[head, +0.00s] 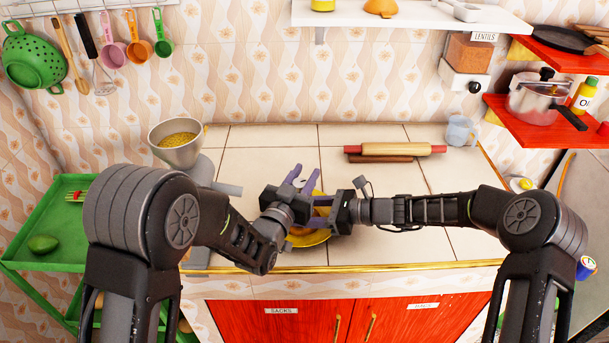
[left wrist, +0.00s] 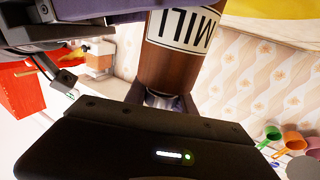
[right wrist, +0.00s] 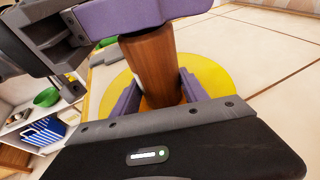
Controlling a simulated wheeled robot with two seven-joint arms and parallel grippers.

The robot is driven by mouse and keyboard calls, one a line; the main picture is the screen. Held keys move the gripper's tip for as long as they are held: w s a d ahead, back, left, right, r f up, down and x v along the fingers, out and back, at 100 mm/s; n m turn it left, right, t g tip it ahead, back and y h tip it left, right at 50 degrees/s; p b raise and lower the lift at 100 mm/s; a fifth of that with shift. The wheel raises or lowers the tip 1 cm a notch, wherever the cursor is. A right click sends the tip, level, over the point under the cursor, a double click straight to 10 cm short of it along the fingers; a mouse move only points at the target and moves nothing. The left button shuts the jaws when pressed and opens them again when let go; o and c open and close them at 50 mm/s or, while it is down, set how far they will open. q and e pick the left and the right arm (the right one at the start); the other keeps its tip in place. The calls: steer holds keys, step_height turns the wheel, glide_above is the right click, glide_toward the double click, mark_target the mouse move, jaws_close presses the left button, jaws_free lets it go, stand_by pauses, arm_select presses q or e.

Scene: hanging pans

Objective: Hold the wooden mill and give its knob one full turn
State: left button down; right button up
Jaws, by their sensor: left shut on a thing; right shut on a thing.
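The wooden mill, a brown cylinder with a white MILL label, shows in the left wrist view (left wrist: 165,70) and the right wrist view (right wrist: 152,65). My left gripper (head: 304,180) is shut at the silver end (left wrist: 160,98) of the mill, which shows between its fingers. My right gripper (head: 323,208) is shut on the brown body, with a purple finger on each side. In the head view the mill is mostly hidden by my grippers. Whether it touches the plate is unclear.
A rolling pin (head: 395,149) lies at the back of the tiled counter (head: 262,137), with a pale mug (head: 461,131) to its right. A grey bowl (head: 176,154) of yellow grains stands at the left.

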arm_select(q)
steer(key=m+h, duration=0.1)
steer(key=m+g+h, duration=0.1)
steer(key=h, duration=0.1)
steer(key=shift+s+d+g, duration=0.1)
steer(key=shift+d+g, duration=0.05)
steer(key=shift+g, duration=0.15)
steer(key=shift+s+d+m+g+h, duration=0.15)
steer(key=shift+d+m+g+h, duration=0.1)
steer(key=shift+m+g+h, duration=0.3)
steer(key=c, duration=1)
jaws_free()
steer(key=shift+c, duration=0.2)
steer(key=shift+a, duration=0.15)
steer(key=v, duration=1.2)
